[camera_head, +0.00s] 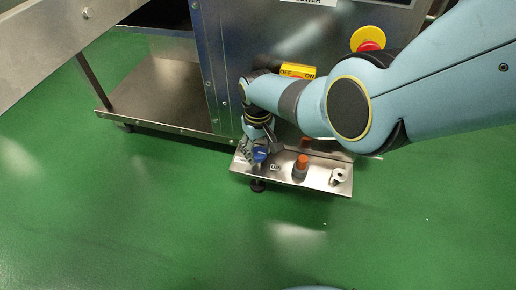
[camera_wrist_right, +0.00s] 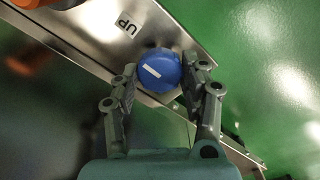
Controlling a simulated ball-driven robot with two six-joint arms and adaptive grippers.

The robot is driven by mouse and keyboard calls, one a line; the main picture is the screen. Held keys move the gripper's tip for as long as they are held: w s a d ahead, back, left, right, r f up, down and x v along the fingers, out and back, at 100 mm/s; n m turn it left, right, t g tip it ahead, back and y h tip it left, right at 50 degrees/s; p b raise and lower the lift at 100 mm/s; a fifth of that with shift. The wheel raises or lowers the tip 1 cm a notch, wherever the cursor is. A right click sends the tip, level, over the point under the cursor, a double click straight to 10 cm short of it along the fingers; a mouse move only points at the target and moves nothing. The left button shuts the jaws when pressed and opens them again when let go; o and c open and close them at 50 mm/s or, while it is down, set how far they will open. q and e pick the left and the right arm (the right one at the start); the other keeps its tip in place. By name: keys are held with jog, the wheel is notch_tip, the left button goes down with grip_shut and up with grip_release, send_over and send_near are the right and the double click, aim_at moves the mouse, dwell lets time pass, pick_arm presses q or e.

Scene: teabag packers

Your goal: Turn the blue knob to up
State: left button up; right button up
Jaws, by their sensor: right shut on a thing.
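The blue knob (camera_head: 260,154) sits at the left end of a steel panel (camera_head: 316,179). It also shows in the right wrist view (camera_wrist_right: 160,70), with a short white line on its face that slants in the picture. A label reading UP (camera_wrist_right: 127,23) is on the panel beyond the knob. My right gripper (camera_head: 263,146) is shut on the knob, one finger on each side; its fingers show clearly in the right wrist view (camera_wrist_right: 159,86). My arm covers part of the panel's back edge in the head view. My left gripper is not in view.
An orange knob (camera_head: 301,164) and a silver knob (camera_head: 338,176) stand on the same panel to the right. Behind are a steel cabinet with a yellow OFF/ON label (camera_head: 298,71) and a red emergency button (camera_head: 369,44). The green floor (camera_head: 150,230) in front is clear.

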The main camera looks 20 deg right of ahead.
aim_at(258, 152)
dwell(0.3)
jog(key=o, duration=1.2)
jog(key=shift+r, duration=0.15)
notch_tip(258, 152, up, 12)
jog(key=shift+f, duration=0.15)
